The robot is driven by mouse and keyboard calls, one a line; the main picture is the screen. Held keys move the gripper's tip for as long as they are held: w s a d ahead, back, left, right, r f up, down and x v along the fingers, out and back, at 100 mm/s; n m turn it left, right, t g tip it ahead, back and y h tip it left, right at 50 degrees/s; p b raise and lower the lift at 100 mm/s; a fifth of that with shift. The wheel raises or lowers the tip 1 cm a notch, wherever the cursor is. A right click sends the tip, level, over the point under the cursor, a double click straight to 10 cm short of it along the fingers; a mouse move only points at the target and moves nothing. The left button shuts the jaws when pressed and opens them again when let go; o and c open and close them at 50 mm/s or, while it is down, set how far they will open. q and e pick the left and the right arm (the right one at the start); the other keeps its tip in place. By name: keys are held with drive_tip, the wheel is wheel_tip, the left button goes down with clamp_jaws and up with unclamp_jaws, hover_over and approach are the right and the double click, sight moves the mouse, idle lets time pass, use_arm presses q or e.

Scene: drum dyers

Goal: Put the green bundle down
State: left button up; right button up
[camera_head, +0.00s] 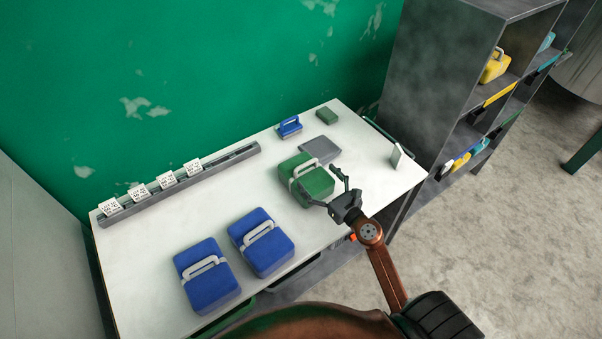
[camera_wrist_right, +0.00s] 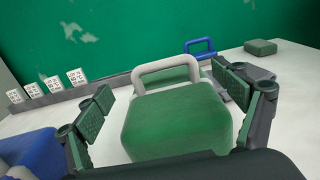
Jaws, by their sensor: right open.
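The green bundle (camera_head: 315,184), a padded block with a pale grey handle, rests on the white table right of its middle. In the right wrist view the green bundle (camera_wrist_right: 178,124) fills the centre, its handle upright behind the top. My right gripper (camera_head: 324,188) is at the near right side of the bundle. In the right wrist view the fingers (camera_wrist_right: 170,105) are spread apart, one to each side of the bundle, with nothing gripped. My left gripper is not in view.
Two blue bundles (camera_head: 206,276) (camera_head: 262,244) lie to the left on the white table (camera_head: 150,270). A grey slab (camera_head: 320,149), a blue handled block (camera_head: 289,126) and a small green block (camera_head: 327,115) lie behind. A shelf (camera_head: 425,75) stands right.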

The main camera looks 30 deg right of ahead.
sight(307, 164)
drive_tip(key=shift+w+r, duration=0.15)
drive_tip(key=shift+w, duration=0.35)
drive_tip(key=shift+w+a, duration=0.1)
drive_tip(key=shift+w, duration=0.7)
drive_tip(key=w, duration=0.3)
drive_tip(key=shift+w, duration=0.6)
drive_tip(key=c, duration=2)
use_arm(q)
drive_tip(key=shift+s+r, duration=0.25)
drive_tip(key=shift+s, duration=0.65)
use_arm(e)
drive_tip(key=shift+w, duration=0.1)
drive_tip(key=shift+c, duration=0.7)
drive_tip(key=shift+r, duration=0.1)
